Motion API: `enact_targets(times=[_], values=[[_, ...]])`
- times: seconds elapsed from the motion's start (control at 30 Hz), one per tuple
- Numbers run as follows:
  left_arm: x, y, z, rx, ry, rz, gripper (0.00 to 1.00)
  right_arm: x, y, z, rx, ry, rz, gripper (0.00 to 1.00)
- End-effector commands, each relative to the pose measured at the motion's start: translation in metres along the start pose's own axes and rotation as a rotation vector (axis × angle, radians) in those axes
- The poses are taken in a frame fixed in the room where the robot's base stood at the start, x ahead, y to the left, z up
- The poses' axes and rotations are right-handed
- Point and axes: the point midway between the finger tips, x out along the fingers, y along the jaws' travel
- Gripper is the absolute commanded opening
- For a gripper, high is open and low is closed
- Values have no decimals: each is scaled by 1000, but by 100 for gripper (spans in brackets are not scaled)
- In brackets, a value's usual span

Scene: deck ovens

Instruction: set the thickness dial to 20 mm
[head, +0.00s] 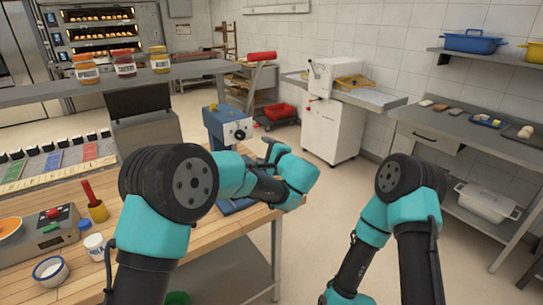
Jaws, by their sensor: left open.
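A blue machine (214,122) stands at the far right end of the wooden-topped bench. Its front has a pale round face with a small dark knob (240,134), which looks like the dial; its marks and setting are too small to read. My left gripper (270,150) is open and empty, just right of and slightly below this knob, apart from it in the picture. My left forearm hides the lower part of the machine. My right arm is at the right, and its gripper is out of view.
A metal shelf with several jars is at the back left. A white machine (332,125) stands beyond clear floor.

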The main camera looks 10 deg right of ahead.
Motion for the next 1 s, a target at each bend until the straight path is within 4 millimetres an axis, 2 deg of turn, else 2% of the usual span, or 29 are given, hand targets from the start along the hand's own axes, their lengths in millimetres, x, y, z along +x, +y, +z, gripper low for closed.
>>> enact_targets(times=[0.1,0.3,0.73,0.87,0.97,1.0], values=[[-20,-1,0,1,2,-1,67,0,0,0,0,0,0,43],[-36,0,0,0,0,-1,67,0,0,0,0,0,0,43],[-34,5,3,3,0,21,67,0,0,0,0,0,0,43],[-20,30,13,19,7,126,67,0,0,0,0,0,0,43],[-4,67,28,30,19,277,67,0,0,0,0,0,0,43],[2,85,36,32,25,351,67,0,0,0,0,0,0,43]])
